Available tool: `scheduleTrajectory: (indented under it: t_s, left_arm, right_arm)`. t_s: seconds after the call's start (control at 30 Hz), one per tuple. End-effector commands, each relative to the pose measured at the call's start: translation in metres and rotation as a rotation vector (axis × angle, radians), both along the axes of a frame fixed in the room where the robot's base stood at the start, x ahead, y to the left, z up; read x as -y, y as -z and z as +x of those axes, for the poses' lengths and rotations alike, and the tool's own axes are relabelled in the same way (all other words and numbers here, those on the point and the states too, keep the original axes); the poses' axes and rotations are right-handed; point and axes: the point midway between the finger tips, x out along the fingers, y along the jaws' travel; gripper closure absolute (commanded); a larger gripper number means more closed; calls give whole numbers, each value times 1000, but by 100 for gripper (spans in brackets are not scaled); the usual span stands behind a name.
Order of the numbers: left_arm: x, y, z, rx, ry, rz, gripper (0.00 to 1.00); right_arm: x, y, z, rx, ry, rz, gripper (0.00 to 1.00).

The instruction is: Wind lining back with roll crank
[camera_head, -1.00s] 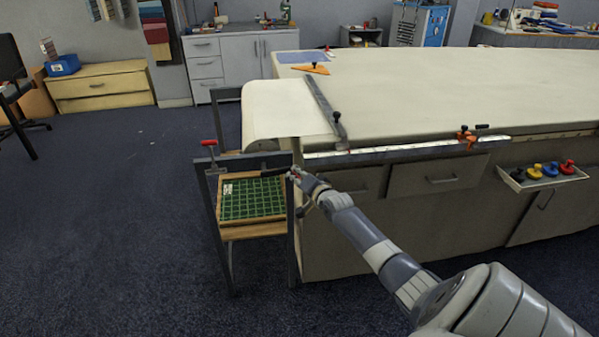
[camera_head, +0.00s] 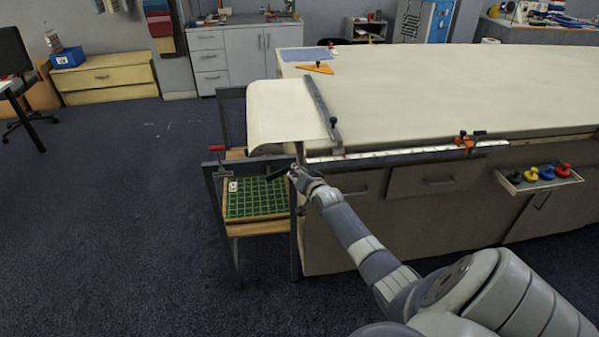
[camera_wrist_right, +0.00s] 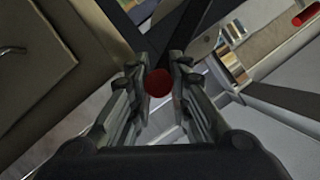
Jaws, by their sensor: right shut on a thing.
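The pale lining (camera_head: 285,112) lies over the table's left end and bends down toward a dark metal roll stand (camera_head: 296,235). A dark crank arm (camera_head: 277,172) shows at the stand's near side. My right gripper (camera_head: 295,174) is at the end of this arm, in front of the table corner. In the right wrist view, the crank's red knob (camera_wrist_right: 158,83) sits between the two fingers of the right gripper (camera_wrist_right: 158,95), which is shut on it. The roll itself is mostly hidden. My left gripper is not in view.
A metal straightedge (camera_head: 322,112) lies across the lining. An orange clamp (camera_head: 466,143) sits on the table's front edge. A green gridded tray (camera_head: 255,198) is inside the stand, and a red-handled lever (camera_head: 216,148) is at its left. Carpet is clear at left.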

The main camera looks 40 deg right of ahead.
Motion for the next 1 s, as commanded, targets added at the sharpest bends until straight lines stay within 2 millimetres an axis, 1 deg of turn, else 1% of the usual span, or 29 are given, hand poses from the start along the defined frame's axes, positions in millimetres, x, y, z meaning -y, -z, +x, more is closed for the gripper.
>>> scheduleTrajectory:
  t_s: [0.03,0.47,0.5,0.57,1.0]
  left_arm:
    - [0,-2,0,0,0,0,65]
    - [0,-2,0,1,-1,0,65]
    - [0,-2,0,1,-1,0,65]
    - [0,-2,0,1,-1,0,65]
    - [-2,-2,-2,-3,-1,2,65]
  right_arm:
    - [-7,1,2,-3,-8,3,100]
    - [-8,4,1,-13,-8,-1,100]
    - [-8,4,1,-14,-9,-1,76]
    - [-7,5,1,-14,-7,-1,62]
    - [-3,2,-1,-11,-3,-6,62]
